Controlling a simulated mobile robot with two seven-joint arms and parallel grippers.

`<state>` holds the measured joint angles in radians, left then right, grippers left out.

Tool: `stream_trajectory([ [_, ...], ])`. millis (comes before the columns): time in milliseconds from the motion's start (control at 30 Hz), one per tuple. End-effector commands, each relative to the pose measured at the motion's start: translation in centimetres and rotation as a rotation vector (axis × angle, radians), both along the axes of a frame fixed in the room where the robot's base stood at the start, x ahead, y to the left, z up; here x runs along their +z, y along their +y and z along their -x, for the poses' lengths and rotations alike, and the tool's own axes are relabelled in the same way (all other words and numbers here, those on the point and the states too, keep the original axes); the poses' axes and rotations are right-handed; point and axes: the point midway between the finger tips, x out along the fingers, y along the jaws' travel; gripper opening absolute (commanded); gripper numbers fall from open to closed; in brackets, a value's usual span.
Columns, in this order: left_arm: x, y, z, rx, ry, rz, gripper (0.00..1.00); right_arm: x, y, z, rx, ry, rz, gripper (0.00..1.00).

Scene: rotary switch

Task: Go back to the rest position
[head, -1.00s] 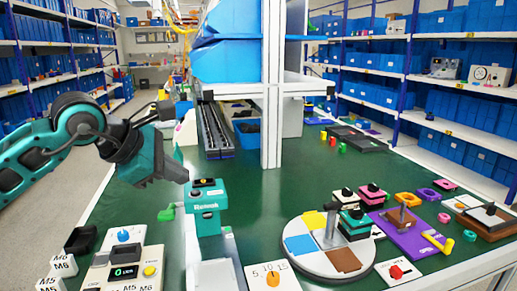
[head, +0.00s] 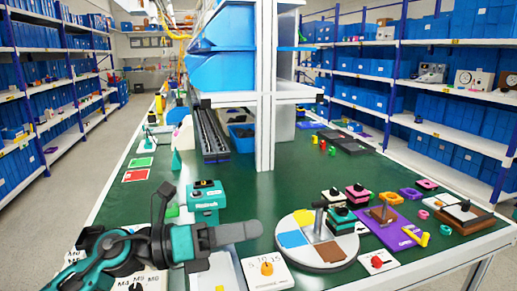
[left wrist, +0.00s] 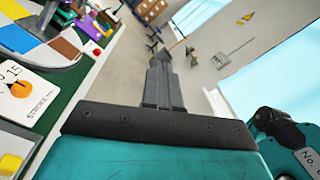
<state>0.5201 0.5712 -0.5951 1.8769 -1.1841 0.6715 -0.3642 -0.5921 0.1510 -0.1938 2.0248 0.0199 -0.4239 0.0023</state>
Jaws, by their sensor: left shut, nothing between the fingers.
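My left gripper (head: 243,231) shows in the head view with its arm coming in from the lower left. It points right above the front part of the green table, its fingers shut and empty. In the left wrist view the closed fingers (left wrist: 164,85) point away over the floor. A white card with an orange rotary knob (head: 266,268) lies just beyond and below the fingertips in the head view. That knob also shows at the left of the left wrist view (left wrist: 20,89). The gripper touches nothing that I can see. My right gripper is not in view.
A round board with coloured sectors (head: 292,239) stands right of the gripper. A teal device (head: 206,200) stands behind it. A red knob card (head: 377,263) and a purple board (head: 395,232) lie further right. A white post (head: 265,130) rises mid-table. Left-side table surface is partly clear.

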Motion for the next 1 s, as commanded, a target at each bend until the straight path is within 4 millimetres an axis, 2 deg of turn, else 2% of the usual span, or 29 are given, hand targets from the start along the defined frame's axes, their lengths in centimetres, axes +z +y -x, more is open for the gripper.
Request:
stream_trajectory([
  [133, -0.7, 1.3, -0.2, 0.120, 0.388, 0.376, 0.00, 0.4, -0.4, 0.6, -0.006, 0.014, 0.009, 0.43],
  [233, -2.8, 3.4, -0.8, 0.230, 0.657, 0.611, 0.00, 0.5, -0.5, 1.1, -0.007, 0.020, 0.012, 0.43],
  [367, -7.7, 6.9, -0.8, 0.404, 1.016, 0.901, 0.00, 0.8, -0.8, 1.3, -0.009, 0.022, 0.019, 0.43],
  [433, -11.3, 8.9, 0.0, 0.513, 1.208, 1.050, 0.00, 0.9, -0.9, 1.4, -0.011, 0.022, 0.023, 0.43],
  [533, -17.1, 11.5, 2.6, 0.683, 1.479, 1.253, 0.00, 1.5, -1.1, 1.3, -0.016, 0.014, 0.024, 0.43],
  [600, -21.0, 13.0, 5.2, 0.804, 1.648, 1.381, 0.00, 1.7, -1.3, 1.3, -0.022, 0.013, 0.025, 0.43],
  [700, -25.3, 14.3, 9.1, 0.950, 1.834, 1.521, 0.00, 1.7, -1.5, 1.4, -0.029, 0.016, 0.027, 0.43],
  [833, -28.5, 15.1, 12.9, 1.073, 1.981, 1.635, 0.00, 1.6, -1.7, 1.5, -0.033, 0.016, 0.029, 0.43],
  [900, -29.3, 15.3, 14.0, 1.109, 2.022, 1.667, 0.00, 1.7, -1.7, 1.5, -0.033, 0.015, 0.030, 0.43],
  [1000, -29.8, 15.4, 14.6, 1.128, 2.045, 1.686, 0.00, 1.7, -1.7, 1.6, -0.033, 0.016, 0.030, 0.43],
])
